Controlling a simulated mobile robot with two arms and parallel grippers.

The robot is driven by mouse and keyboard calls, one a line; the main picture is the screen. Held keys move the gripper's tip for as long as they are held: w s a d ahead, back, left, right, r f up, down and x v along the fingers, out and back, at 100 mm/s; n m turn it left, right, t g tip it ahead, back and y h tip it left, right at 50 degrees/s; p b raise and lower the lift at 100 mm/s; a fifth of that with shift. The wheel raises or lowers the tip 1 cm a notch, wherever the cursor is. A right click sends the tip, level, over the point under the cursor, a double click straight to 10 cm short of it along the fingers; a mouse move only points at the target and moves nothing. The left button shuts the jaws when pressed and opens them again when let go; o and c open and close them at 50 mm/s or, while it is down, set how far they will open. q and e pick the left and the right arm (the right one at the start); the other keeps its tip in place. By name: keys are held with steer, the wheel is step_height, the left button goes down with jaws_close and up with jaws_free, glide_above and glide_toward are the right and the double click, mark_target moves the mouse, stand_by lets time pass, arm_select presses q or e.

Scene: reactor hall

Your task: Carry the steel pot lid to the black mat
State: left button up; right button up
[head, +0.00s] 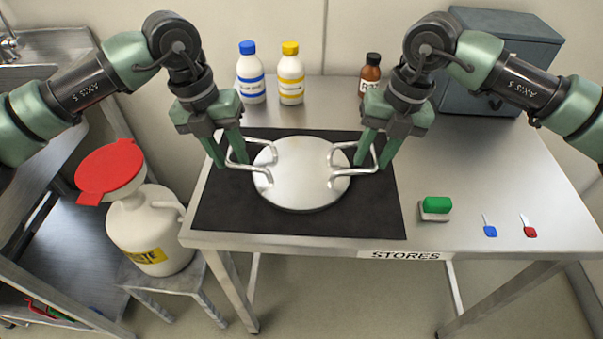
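The steel pot lid (300,176) is a round, shiny disc with a bent-bar handle on its left and right sides. It lies level over the black mat (300,224), seemingly resting on it. My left gripper (232,164) is at the left handle, its two fingers apart with the handle's outer bar between them. My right gripper (371,165) is at the right handle in the same way, its fingers spread around the bar. Gaps show between the fingers and the bars. The exact contact of the lid's underside with the mat is hidden.
Behind the mat stand a blue-capped bottle (251,78), a yellow-capped bottle (290,78) and a brown bottle (370,76). A grey-blue box (505,62) is at the back right. A green-topped block (435,207), a blue key (490,229) and a red key (528,228) lie right.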

arm_select(q)
steer(key=shift+r, duration=0.15)
arm_select(e)
steer(key=shift+r, duration=0.3)
arm_select(q)
step_height(320, 180, up, 12)
steer(key=a, duration=0.2)
steer(key=shift+a+f, duration=0.15)
steer(key=shift+f, duration=0.1)
arm_select(e)
step_height(320, 180, up, 11)
steer(key=d, duration=0.2)
steer(key=shift+d, duration=0.15)
arm_select(q)
steer(key=shift+o, duration=0.3)
arm_select(e)
steer(key=shift+r, duration=0.1)
arm_select(q)
steer(key=o, duration=1)
steer(key=shift+o, duration=0.2)
